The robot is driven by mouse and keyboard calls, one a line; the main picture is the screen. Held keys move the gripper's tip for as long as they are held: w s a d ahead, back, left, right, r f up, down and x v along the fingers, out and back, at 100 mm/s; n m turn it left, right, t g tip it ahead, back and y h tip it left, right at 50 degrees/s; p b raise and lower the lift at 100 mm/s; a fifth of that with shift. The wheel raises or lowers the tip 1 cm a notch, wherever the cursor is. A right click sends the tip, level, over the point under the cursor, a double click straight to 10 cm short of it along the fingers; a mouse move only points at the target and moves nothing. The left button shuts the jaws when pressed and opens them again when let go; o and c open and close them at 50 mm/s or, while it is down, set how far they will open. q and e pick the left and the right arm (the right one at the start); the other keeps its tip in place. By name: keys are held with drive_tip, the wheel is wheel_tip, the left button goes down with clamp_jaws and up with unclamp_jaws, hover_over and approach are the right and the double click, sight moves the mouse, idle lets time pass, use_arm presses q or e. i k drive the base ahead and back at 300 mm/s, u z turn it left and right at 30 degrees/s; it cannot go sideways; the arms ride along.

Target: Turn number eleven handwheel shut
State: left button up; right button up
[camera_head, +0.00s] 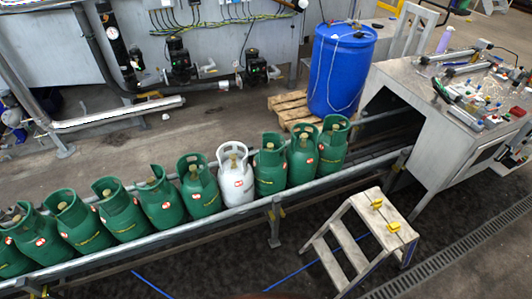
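A row of gas cylinders stands on a conveyor (150,240) that runs from lower left to upper right. Most are green, such as the one at the right end (333,152); one white cylinder (236,185) stands among them. Brass-coloured valve tops show inside the collars, for example on the white cylinder (233,158). Several cylinders at the left lean. The left end of the row is cut by the picture's edge. No numbers are readable, so I cannot tell which handwheel is number eleven, or whether any valve is open or shut. Neither gripper is in view.
A metal step stool (350,238) stands in front of the conveyor. A grey workbench (425,120) with tools is at the right. A blue drum (340,65) stands on a wooden pallet (290,108) behind. Pipes and pumps (178,62) line the back. Dark floor before the conveyor is mostly clear.

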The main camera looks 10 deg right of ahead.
sight(235, 178)
drive_tip(key=z, duration=0.65)
drive_tip(key=i, duration=1.3)
drive_tip(key=u, duration=2.2)
